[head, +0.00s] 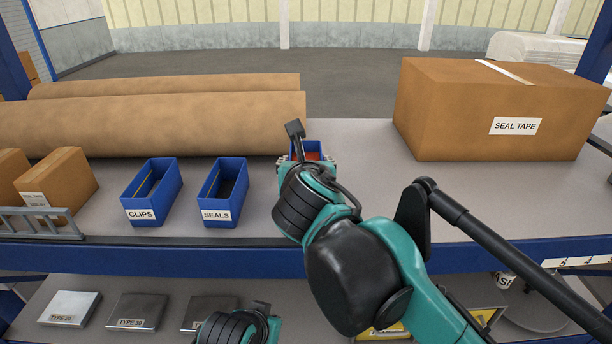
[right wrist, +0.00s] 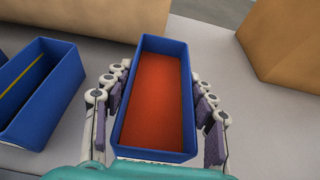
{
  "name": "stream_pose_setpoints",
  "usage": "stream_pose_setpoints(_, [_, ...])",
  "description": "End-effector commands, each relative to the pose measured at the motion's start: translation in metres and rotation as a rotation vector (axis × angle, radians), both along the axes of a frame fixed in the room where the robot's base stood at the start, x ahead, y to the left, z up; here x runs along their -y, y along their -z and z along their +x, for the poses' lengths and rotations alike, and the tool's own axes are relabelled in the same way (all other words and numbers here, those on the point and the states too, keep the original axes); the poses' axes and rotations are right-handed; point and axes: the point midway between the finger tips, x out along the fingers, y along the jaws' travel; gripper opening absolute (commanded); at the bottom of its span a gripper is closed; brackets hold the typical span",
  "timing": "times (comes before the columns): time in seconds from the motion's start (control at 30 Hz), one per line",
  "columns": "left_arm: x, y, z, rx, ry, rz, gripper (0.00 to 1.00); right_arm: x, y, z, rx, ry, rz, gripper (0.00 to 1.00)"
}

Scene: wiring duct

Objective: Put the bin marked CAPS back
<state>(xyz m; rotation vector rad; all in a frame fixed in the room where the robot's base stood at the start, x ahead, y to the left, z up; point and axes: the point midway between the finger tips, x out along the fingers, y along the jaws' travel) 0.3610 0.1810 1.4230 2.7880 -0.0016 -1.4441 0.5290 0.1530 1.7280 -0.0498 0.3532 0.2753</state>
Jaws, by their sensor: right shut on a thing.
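A blue bin with a red-orange inside (head: 312,149) is gripped by my right gripper (head: 308,160). In the right wrist view the bin (right wrist: 178,43) sits between the fingers of the right gripper (right wrist: 160,105), which press its two long sides. Its label is hidden, so I cannot read CAPS on it. I cannot tell whether its base touches the shelf. It is to the right of the SEALS bin (head: 216,216); the CLIPS bin (head: 141,213) is further left. My left wrist shows at the bottom of the head view; its fingers are hidden.
The grey shelf (head: 370,178) has free room between the held bin and the SEAL TAPE carton (head: 450,125). Long brown rolls (head: 150,122) lie behind the bins. Small cartons (head: 67,180) and a grey rack (head: 40,222) stand left.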

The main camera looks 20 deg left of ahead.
Motion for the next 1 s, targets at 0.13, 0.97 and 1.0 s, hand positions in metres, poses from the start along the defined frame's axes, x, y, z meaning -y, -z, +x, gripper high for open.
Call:
stream_pose_setpoints(0.13, [0.000,-0.003,0.000,0.000,0.000,0.000,0.00,-0.001,0.009,0.004,0.001,-0.001,0.000,0.23])
stream_pose_setpoints(0.97, [0.000,-0.008,0.000,0.000,0.000,0.000,0.00,-0.001,0.046,0.003,0.000,-0.001,-0.001,0.77])
stream_pose_setpoints(1.0, [0.000,-0.008,0.000,0.000,0.000,0.000,0.00,-0.001,0.046,0.003,0.000,-0.001,-0.001,0.77])
